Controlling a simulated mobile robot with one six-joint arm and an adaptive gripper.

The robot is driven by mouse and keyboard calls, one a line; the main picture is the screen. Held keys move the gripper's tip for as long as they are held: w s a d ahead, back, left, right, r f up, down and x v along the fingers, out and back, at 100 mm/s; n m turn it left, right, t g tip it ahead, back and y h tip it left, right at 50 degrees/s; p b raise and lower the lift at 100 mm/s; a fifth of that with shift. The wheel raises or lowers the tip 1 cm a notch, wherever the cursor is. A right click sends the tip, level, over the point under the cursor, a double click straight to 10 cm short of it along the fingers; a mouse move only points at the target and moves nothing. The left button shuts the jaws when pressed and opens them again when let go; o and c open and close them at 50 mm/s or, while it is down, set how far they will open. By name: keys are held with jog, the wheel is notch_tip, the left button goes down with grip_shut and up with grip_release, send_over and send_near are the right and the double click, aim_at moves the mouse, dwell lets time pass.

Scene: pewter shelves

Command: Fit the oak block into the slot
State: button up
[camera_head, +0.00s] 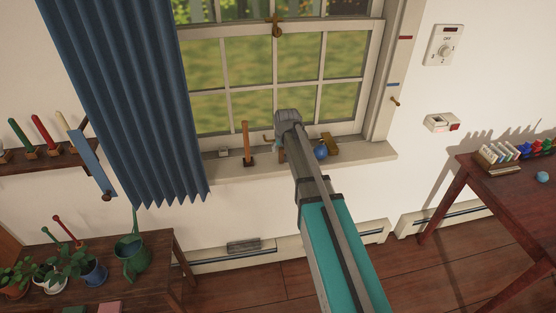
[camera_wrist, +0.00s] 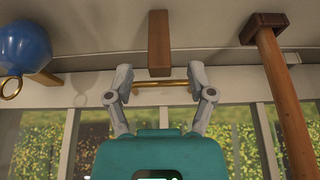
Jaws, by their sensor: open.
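A plain brown wooden block (camera_wrist: 159,44), which looks like the oak block, stands on the window sill in the wrist view, which shows the scene upside down. In the head view a small brown part (camera_head: 283,156) shows beside my arm, probably the same block. My gripper (camera_wrist: 158,84) is open, its two fingers spread to either side of the block's line, with a visible gap and nothing held. In the head view my gripper (camera_head: 287,118) is in front of the window, its fingertips mostly hidden. I cannot make out the slot in either view.
A blue ball (camera_head: 320,152) and a yellowish-brown piece (camera_head: 329,142) lie right of my arm on the sill (camera_head: 365,153). A wooden-handled tool (camera_head: 246,142) stands left. A brass bar (camera_wrist: 158,84) crosses behind the fingers. The blue curtain (camera_head: 135,90) hangs further left.

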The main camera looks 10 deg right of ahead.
jog(key=shift+b+x, duration=0.75)
jog(key=shift+x, duration=0.4)
grip_shut()
